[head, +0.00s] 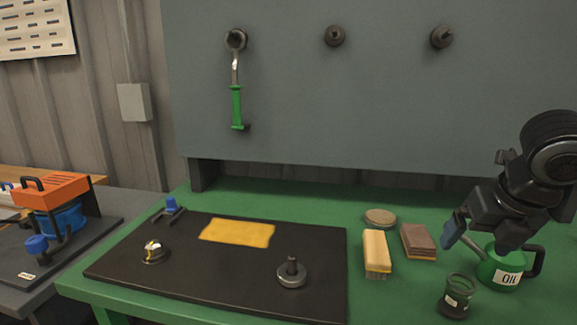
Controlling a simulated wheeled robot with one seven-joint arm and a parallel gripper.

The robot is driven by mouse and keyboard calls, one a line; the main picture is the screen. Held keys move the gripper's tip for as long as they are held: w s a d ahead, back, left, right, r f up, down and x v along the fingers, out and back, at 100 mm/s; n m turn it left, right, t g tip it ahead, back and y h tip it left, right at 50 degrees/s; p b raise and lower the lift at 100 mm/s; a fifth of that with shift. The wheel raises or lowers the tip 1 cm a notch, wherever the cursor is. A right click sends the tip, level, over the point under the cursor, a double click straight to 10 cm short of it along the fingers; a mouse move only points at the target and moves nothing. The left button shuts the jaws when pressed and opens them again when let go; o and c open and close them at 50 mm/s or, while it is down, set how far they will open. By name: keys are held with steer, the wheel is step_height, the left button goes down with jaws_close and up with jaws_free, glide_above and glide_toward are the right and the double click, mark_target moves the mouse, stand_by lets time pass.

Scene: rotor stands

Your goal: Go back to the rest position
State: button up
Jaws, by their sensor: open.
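My gripper (478,248) is at the right of the head view, above the green bench near the green oil can (503,267). It is open, and I see nothing held in it. One blue-grey finger points down and left, close to the oil can's spout. The other finger is hard to make out against the dark body of my gripper. My arm hides part of the board and bench behind it. I cannot tell whether my gripper touches the can.
A black mat (215,278) bears a yellow cloth (238,232) and metal parts. A brush (376,253), a brown block (418,242), a round disc (380,217) and a dark jar (457,296) stand near my gripper. A green-handled ratchet (236,105) hangs on the board.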

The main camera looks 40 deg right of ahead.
steer(key=w+a+r+m+t+y, duration=0.1)
steer(key=w+a+r+t+y, duration=0.25)
steer(key=w+a, duration=0.4)
steer(key=w+a+r+m+t+y, duration=0.15)
steer(key=w+a+r+t, duration=0.25)
steer(key=w+a, duration=0.4)
steer(key=w+a+r+m+t+y, duration=0.4)
steer(key=w+a+r+m+t, duration=0.2)
steer(key=a+r+m+t, duration=0.5)
steer(key=s+a+f+m+g+h, duration=0.1)
steer(key=s+a+f+m+h, duration=0.15)
steer(key=s+f+m, duration=0.35)
steer(key=s+a+f+m+g+h, duration=0.2)
steer(key=s+f+m+h, duration=0.15)
steer(key=f, duration=0.55)
steer(key=s+a+f+m+g+h, duration=0.1)
steer(key=s+a+f+m+h, duration=0.1)
steer(key=s+f+m, duration=0.4)
steer(key=s+d+f+n+g+y, duration=0.1)
steer(key=s+f, duration=0.3)
steer(key=s, duration=0.6)
steer(key=s+f+n+g+y, duration=0.1)
steer(key=s+f, duration=0.4)
steer(key=s, duration=0.5)
steer(key=shift+d+f+n+g, duration=0.25)
steer(key=shift+d+n+g, duration=0.15)
steer(key=shift+g, duration=0.15)
